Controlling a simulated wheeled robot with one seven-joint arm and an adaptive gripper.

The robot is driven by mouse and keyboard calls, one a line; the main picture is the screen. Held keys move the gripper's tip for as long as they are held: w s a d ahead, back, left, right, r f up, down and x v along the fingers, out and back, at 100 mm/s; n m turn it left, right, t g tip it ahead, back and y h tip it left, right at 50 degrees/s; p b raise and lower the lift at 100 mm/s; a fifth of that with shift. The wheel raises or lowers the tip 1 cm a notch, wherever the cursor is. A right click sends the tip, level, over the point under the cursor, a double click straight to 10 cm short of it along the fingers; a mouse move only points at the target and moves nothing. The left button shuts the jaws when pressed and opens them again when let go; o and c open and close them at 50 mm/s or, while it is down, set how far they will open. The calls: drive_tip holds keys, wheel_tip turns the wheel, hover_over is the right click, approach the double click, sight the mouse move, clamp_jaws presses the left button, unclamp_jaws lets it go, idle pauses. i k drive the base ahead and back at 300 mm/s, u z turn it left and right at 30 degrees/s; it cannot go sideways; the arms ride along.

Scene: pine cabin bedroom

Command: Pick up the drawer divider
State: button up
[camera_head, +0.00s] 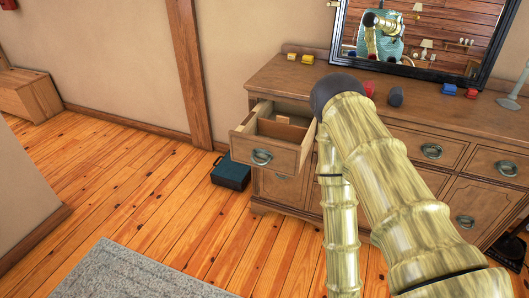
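The top left drawer (243,147) of the wooden dresser is pulled open. Inside it stands a darker brown upright panel (279,131), which looks like the drawer divider. A small light orange piece (283,119) shows just behind or above it; I cannot tell whether it is part of the divider. My arm covers the area to the right of the drawer and hides part of the dresser front. My gripper is not in view, so I cannot see what it holds.
The dresser top (285,75) holds yellow blocks (307,59), a dark grey object (396,97) and red and blue objects at the right. A mirror (420,35) stands behind. A dark teal box (231,172) sits on the floor below the drawer. Floor at left is clear.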

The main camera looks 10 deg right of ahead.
sight(280, 128)
drive_tip(key=u, duration=0.05)
drive_tip(key=k, duration=0.5)
drive_tip(key=z, duration=2)
drive_tip(key=i, duration=1.6)
drive_tip(key=u, duration=1.4)
